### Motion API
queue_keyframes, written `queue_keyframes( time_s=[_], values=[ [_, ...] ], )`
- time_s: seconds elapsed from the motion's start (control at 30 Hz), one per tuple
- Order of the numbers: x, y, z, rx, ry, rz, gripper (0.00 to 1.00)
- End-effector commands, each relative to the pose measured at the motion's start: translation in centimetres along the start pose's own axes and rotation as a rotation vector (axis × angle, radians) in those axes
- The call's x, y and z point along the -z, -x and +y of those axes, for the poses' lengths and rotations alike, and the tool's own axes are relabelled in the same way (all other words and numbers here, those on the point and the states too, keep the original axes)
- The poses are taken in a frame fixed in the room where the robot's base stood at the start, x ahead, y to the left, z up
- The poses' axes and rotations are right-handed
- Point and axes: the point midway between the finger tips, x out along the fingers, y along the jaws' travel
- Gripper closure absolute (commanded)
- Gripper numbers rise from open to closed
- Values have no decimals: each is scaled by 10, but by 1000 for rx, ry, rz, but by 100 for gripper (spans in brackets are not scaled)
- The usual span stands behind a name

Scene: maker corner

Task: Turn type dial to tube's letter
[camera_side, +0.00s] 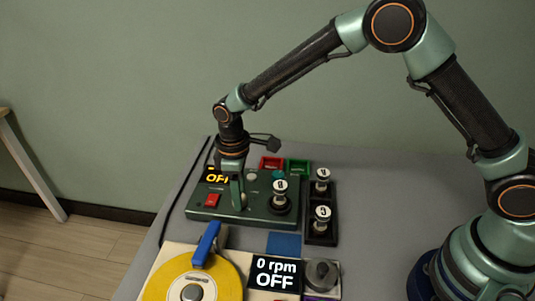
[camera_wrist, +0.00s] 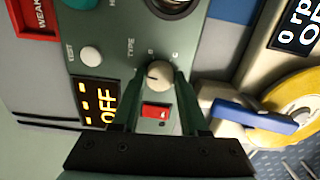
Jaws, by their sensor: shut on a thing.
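The green tube tester (camera_side: 230,209) sits on the grey table. Its pale type dial (camera_wrist: 158,76) shows in the wrist view, beside the word TYPE and with small letters that look like B and C around it. My gripper (camera_wrist: 165,82) points down with its fingers shut on the dial; in the side view the gripper (camera_side: 238,195) hides the dial. The dial's exact pointing is hard to read. A tube (camera_side: 280,188) with a marked white top stands upright in the tester's socket; its mark is too small to read surely.
Two more tubes (camera_side: 322,212) stand in a black rack at right. A red tray (camera_side: 271,163) and a green tray (camera_side: 298,166) lie behind. The tester's display reads OFF, above a red switch (camera_side: 212,200). In front are a yellow disc (camera_side: 170,280), a blue arm (camera_side: 206,243) and a rpm display (camera_side: 275,276).

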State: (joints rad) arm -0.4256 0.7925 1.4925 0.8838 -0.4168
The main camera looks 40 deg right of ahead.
Motion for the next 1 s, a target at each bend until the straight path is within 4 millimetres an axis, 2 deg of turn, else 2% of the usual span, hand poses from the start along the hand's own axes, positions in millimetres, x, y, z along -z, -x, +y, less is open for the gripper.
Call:
queue_keyframes(
  time_s=[0.6,1.0],
  values=[
    [0,1,4,-6,-568,43,100],
    [0,1,4,0,-831,60,100]
  ],
)
